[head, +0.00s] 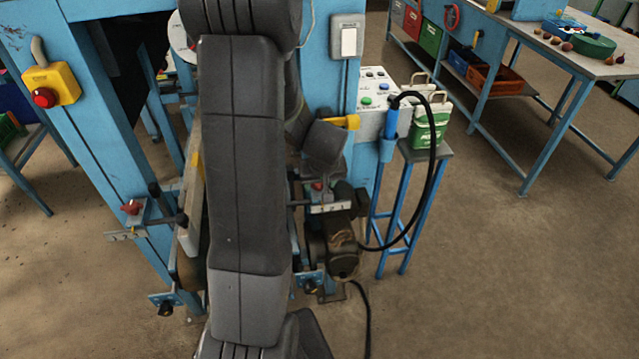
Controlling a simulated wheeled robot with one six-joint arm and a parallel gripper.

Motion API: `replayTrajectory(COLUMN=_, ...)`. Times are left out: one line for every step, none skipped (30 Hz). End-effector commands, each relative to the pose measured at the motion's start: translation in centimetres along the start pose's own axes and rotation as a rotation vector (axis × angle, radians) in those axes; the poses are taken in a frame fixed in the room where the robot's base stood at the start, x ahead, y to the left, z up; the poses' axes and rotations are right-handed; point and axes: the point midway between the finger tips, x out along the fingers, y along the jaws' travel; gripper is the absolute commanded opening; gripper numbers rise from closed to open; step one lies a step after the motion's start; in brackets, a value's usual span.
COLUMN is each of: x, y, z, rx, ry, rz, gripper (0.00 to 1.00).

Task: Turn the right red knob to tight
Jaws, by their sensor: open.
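The right red knob (317,186) shows as a small red patch on the right side of the blue sack-sewing machine. It is close above a white plate with number marks (330,208). My gripper (322,172) is just above this knob, dark and partly hidden by its own housing. Its jaws are open, and I cannot tell whether they surround or touch the knob. The left red knob (131,207) is in clear view on the left post, above a similar plate (125,236). My arm hides the middle of the machine.
A yellow box with a red button (43,97) is on the left post. A control panel (372,100), a hanging black cable (434,170) and a stand with green-and-white bottles (430,125) are right of my gripper. A dark motor (340,245) sits below. Floor at right is clear.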

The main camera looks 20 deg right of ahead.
Motion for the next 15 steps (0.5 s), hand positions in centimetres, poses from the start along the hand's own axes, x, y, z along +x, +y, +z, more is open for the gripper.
replayTrajectory(x=0.46, y=-0.01, z=0.02, rx=-0.001, ry=-0.002, rz=-0.001, gripper=0.51)
replayTrajectory(x=0.68, y=-0.01, z=0.03, rx=-0.001, ry=-0.002, rz=-0.001, gripper=0.51)
replayTrajectory(x=0.9, y=-0.01, z=0.03, rx=-0.001, ry=-0.002, rz=0.0, gripper=0.51)
replayTrajectory(x=1.03, y=-0.01, z=0.02, rx=-0.001, ry=-0.001, rz=0.0, gripper=0.51)
replayTrajectory(x=1.15, y=0.0, z=0.02, rx=-0.001, ry=-0.001, rz=0.0, gripper=0.51)
replayTrajectory(x=1.27, y=0.0, z=0.02, rx=-0.001, ry=-0.001, rz=0.0, gripper=0.51)
replayTrajectory(x=1.34, y=0.0, z=0.03, rx=-0.001, ry=-0.001, rz=0.0, gripper=0.51)
replayTrajectory(x=1.39, y=0.0, z=0.03, rx=0.0, ry=-0.001, rz=0.001, gripper=0.51)
replayTrajectory(x=1.43, y=0.0, z=0.03, rx=0.0, ry=0.0, rz=0.001, gripper=0.51)
replayTrajectory(x=1.44, y=0.0, z=0.03, rx=0.0, ry=0.0, rz=0.001, gripper=0.51)
replayTrajectory(x=1.44, y=0.0, z=0.03, rx=0.0, ry=0.0, rz=0.001, gripper=0.51)
replayTrajectory(x=1.44, y=0.0, z=0.03, rx=0.0, ry=0.0, rz=0.001, gripper=0.51)
replayTrajectory(x=1.43, y=0.0, z=0.03, rx=0.0, ry=0.0, rz=0.001, gripper=0.51)
replayTrajectory(x=1.43, y=0.0, z=0.03, rx=0.0, ry=0.0, rz=0.001, gripper=0.51)
replayTrajectory(x=1.43, y=0.0, z=0.03, rx=-0.001, ry=0.0, rz=0.0, gripper=0.51)
